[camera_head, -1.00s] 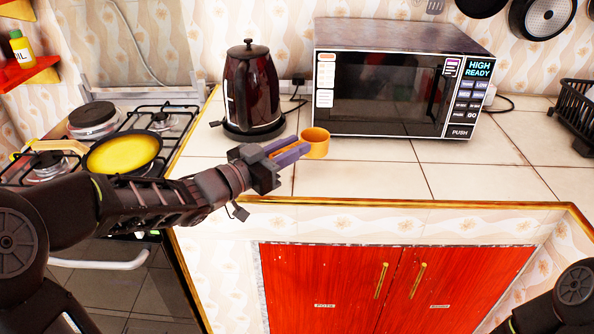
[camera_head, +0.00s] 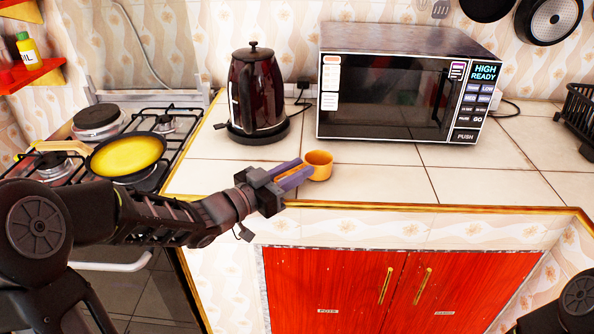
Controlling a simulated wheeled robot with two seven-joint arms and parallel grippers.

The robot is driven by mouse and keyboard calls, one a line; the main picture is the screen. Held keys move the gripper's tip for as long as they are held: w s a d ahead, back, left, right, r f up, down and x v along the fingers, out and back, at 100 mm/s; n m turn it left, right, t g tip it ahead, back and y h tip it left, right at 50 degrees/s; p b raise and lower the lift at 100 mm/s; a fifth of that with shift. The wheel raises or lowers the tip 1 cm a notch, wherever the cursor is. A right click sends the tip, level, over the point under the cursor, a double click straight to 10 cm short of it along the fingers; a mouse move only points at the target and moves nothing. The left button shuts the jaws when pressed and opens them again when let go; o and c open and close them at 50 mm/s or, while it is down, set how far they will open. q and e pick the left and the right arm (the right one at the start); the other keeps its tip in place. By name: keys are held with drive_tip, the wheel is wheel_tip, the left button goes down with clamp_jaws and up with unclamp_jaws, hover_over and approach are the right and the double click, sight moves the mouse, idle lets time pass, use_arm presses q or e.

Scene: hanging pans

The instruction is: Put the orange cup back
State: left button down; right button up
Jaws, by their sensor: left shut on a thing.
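The orange cup (camera_head: 319,168) is upright at the tips of my left gripper (camera_head: 300,175), over the tiled counter in front of the microwave. My left gripper reaches in from the left with purple fingers and is shut on the cup's near left side. The fingers hide part of that side. I cannot tell whether the cup touches the counter or hangs just above it. My right gripper is out of view; only a piece of my right arm shows at the lower right corner.
A dark red kettle (camera_head: 257,95) stands behind the cup to the left, and a microwave (camera_head: 400,85) behind it to the right. A stove holds a yellow pan (camera_head: 126,156) at left. A black rack (camera_head: 580,120) stands at far right. The counter's right part is clear.

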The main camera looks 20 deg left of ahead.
use_arm(q)
drive_tip(key=shift+f, duration=0.25)
drive_tip(key=c, duration=1.2)
unclamp_jaws()
drive_tip(key=shift+r, duration=0.15)
drive_tip(key=shift+r, duration=0.25)
drive_tip(key=v, duration=1.2)
drive_tip(key=shift+p, duration=0.3)
drive_tip(key=shift+f, duration=0.1)
